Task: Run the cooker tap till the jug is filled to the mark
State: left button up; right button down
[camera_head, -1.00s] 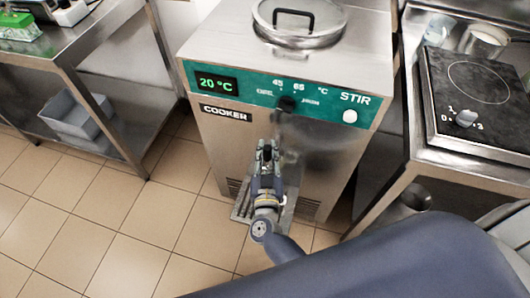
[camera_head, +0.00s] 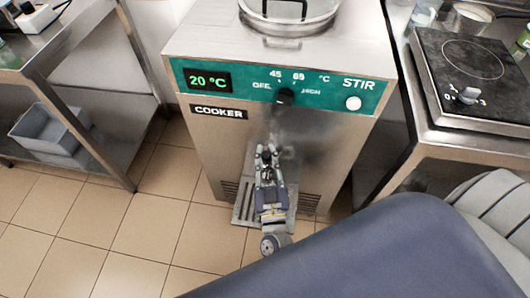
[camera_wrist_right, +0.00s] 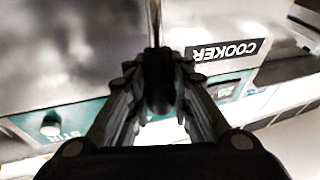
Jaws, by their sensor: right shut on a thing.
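The steel cooker (camera_head: 225,150) stands in the middle of the head view, with a green panel reading 20 °C. My right gripper (camera_head: 267,156) is at the cooker's lower front, above a slatted drip tray (camera_head: 243,208). In the right wrist view, my right gripper (camera_wrist_right: 158,88) is shut on a dark tap handle (camera_wrist_right: 158,68) with a thin metal stem. The tap's spout is hidden behind the gripper in the head view. I cannot make out the jug or its mark in either view. My left gripper is not in view.
A dark hob (camera_head: 475,75) with a knob stands on a steel counter at the right. A steel table at the left holds a grey bin (camera_head: 48,135) on its lower shelf. Tiled floor (camera_head: 150,220) is clear at the front left. My arm covers the lower right.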

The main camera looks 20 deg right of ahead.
jog(key=shift+f, duration=0.15)
jog(key=c, duration=1.6)
grip_release()
jog(key=shift+c, duration=0.2)
jog(key=shift+o, duration=1.1)
jog(key=shift+s, duration=0.2)
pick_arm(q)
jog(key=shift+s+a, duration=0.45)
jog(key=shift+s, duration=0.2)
pick_arm(e)
jog(key=v, duration=1.1)
jog(key=shift+s, duration=0.35)
jog(key=shift+a, duration=0.1)
